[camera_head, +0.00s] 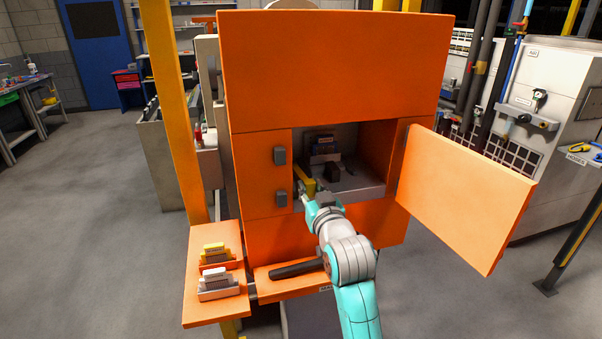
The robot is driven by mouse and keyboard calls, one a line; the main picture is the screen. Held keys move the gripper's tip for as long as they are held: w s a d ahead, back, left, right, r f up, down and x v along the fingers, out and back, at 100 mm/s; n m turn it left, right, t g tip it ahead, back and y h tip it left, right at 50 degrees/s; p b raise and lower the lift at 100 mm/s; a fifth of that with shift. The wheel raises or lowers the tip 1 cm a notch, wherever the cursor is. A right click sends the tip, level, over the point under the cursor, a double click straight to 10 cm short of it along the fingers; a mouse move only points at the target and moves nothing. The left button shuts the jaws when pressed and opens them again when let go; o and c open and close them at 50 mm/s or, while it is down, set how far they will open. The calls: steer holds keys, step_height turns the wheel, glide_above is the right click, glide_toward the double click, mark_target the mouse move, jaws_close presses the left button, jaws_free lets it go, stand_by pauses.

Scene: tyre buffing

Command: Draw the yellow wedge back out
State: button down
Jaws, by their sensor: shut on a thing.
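The yellow wedge (306,187) is a small yellow piece just inside the left part of the opening of the orange machine (335,62). My gripper (311,202) is at the opening's lower left edge and is shut on the near end of the wedge. The far end of the wedge points into the cavity. My gripper and wrist hide part of the wedge's near end and the sill.
The orange door (465,200) hangs open to the right. An orange side shelf (205,312) at lower left holds labelled blocks (215,280) in trays. A black bar (297,269) lies on the ledge below the opening. A yellow post (170,100) stands left.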

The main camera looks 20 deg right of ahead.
steer(key=shift+s+f, duration=0.1)
steer(key=shift+s, duration=0.55)
steer(key=c, duration=0.8)
jaws_free()
steer(key=shift+s, duration=0.15)
